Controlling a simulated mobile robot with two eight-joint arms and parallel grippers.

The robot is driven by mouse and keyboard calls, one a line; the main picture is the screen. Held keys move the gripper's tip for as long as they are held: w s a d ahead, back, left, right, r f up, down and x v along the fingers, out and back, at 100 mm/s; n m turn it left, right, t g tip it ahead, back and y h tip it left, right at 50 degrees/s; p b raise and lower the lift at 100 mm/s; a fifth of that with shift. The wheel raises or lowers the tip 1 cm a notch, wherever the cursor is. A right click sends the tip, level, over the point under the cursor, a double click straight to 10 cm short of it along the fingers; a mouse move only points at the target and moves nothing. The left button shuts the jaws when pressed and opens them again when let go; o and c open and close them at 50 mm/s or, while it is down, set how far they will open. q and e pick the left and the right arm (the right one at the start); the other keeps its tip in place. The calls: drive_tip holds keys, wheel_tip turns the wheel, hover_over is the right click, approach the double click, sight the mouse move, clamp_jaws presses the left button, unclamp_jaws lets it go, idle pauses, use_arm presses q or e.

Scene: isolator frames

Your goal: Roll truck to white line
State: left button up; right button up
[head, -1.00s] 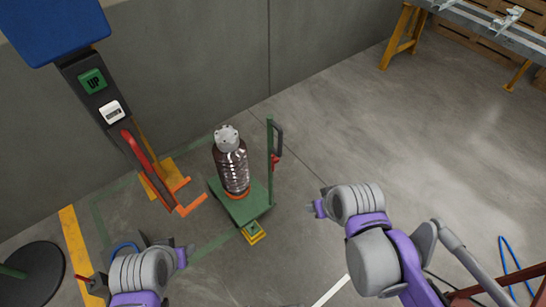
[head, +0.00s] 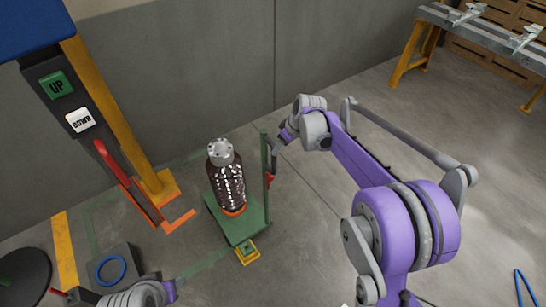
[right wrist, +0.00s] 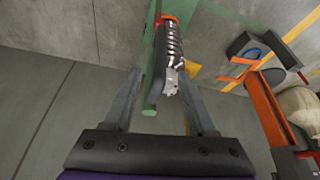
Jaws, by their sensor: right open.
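The truck (head: 234,226) is a green platform with a green upright post (head: 265,160), a dark handle and a red part on the post. A dark ribbed bottle (head: 230,187) with a grey cap stands upright on it. My right gripper (head: 284,136) is at the handle beside the post top. In the right wrist view its open fingers (right wrist: 160,90) lie either side of the post and dark handle (right wrist: 157,55), apart from them as far as I can tell. My left gripper (head: 168,291) is low at the left, its jaws unclear. I cannot make out the white line.
A lift column with UP (head: 56,86) and DOWN buttons and an orange fork (head: 179,221) stands left of the truck. A yellow block (head: 247,253) lies by the truck's front corner. A grey wall (head: 180,80) is behind. Open concrete floor lies right.

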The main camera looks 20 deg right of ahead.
drive_tip(key=x, duration=0.9)
drive_tip(key=shift+f, duration=0.25)
clamp_jaws()
idle(1.0)
